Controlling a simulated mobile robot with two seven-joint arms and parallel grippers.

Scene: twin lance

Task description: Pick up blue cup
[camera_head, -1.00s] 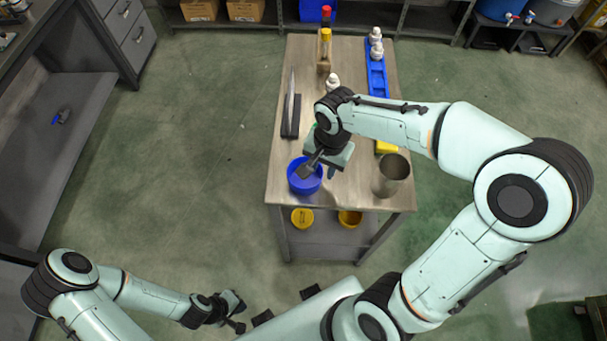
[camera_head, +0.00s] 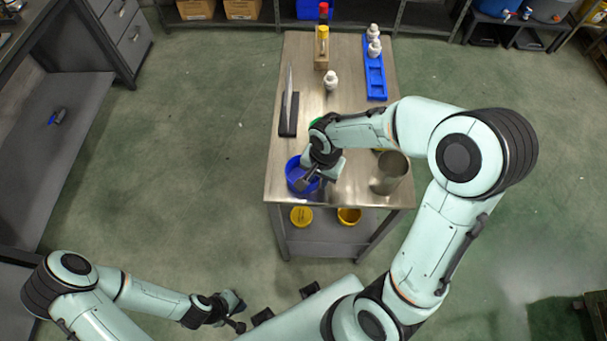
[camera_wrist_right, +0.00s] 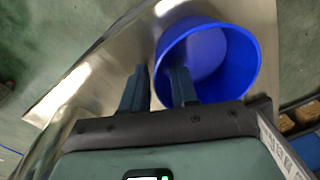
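The blue cup (camera_head: 293,172) stands near the front left corner of the metal-topped table (camera_head: 340,196). It is round and open at the top; my right gripper partly hides it in the head view. My right gripper (camera_head: 309,182) is at the cup's rim. In the right wrist view, its two fingers (camera_wrist_right: 159,90) are apart. One finger overlaps the near side of the blue cup (camera_wrist_right: 212,58), and the other is outside it. I cannot tell whether either touches the wall. My left gripper (camera_head: 238,313) is away from the table at lower left; its fingers are too small to judge.
A metal cup (camera_head: 391,174) stands right of my right gripper. Yellow containers (camera_head: 301,216) sit on the lower shelf.

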